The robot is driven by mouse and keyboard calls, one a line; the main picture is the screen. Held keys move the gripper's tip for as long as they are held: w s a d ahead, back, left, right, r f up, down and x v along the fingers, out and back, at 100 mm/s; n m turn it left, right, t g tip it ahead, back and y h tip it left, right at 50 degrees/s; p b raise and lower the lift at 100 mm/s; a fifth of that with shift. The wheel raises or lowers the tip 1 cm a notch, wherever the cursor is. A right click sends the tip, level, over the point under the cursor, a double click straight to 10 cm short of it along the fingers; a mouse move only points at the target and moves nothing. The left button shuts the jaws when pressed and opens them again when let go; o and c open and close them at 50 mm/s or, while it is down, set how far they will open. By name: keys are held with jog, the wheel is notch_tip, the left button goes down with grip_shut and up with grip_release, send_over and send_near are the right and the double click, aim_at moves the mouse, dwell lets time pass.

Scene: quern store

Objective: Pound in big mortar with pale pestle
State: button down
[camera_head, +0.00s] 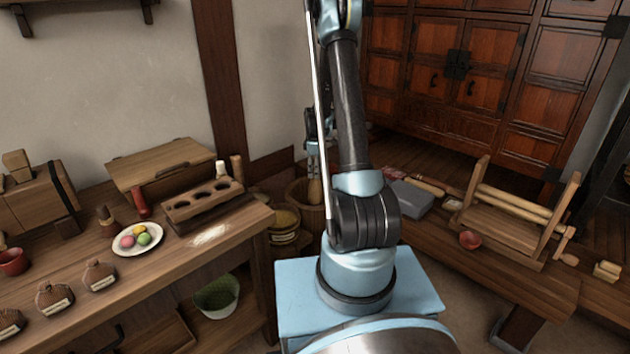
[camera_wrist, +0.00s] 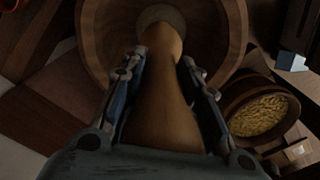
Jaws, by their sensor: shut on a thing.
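The big mortar (camera_head: 304,196) is a wooden tub standing on the floor behind my base, partly hidden by my arm. In the wrist view its round wooden rim (camera_wrist: 236,40) fills the upper middle. My gripper (camera_wrist: 163,72) is shut on the pale pestle (camera_wrist: 163,110), with a finger on each side of the shaft. The pestle's far end reaches inside the mortar, toward a pale round patch at its bottom. I cannot tell whether the end touches the bottom. In the head view the pestle (camera_head: 315,190) stands roughly upright in the mortar under my gripper (camera_head: 314,158).
A bucket of yellow grain (camera_wrist: 260,115) stands close to the right of the mortar in the wrist view. A wooden bench (camera_head: 200,255) with a plate of coloured balls (camera_head: 138,239) is at left. Another table (camera_head: 520,275) with a wooden frame is at right.

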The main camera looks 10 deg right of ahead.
jog(key=shift+r, duration=0.65)
notch_tip(320, 180, up, 9)
jog(key=shift+r, duration=0.1)
dwell(0.4)
jog(key=shift+s+f+m, duration=0.1)
jog(key=shift+f+m, duration=0.5)
jog(key=shift+m, duration=0.1)
jog(key=s+f+m, duration=0.1)
jog(key=f+m, duration=0.1)
jog(key=m, duration=0.1)
jog(key=s+f+m, duration=0.1)
jog(key=f+m, duration=0.2)
jog(key=m, duration=0.1)
jog(key=f+m, duration=0.3)
jog(key=shift+s+d+m, duration=0.2)
jog(key=shift+s+m, duration=0.1)
jog(key=shift+s, duration=0.1)
jog(key=shift+s+f+m, duration=0.3)
jog(key=shift+f+m, duration=0.35)
jog(key=shift+m, duration=0.35)
jog(key=shift+r, duration=0.1)
